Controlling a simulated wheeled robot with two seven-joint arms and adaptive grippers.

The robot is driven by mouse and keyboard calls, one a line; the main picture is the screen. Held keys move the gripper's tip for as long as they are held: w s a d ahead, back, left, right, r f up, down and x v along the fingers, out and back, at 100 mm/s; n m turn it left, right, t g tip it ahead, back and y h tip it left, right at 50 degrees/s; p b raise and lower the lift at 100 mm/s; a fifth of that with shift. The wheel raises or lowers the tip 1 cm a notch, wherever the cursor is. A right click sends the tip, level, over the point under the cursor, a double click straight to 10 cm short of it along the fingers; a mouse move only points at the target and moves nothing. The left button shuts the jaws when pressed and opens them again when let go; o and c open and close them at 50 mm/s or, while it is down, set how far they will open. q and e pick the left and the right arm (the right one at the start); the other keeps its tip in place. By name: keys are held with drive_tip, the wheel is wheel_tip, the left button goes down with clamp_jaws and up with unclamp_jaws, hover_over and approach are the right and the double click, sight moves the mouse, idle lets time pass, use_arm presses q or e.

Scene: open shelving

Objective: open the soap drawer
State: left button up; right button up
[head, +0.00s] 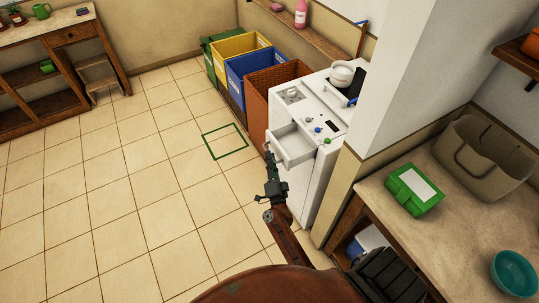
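The white washing machine (330,112) stands against the wall, right of the bins. Its soap drawer (293,141) is pulled out at the upper front and shows an open tray, tilted in the picture by the viewing angle. My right gripper (270,160) is at the near left end of the drawer, close to its front face. Its fingers are small and dark here; I cannot tell whether they touch the drawer or grip its edge. My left gripper is not in view.
A counter (460,225) with a green box (413,188) is at the right. Tiled floor (130,190) lies free at the left.

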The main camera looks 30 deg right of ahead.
drive_tip(key=v, duration=1)
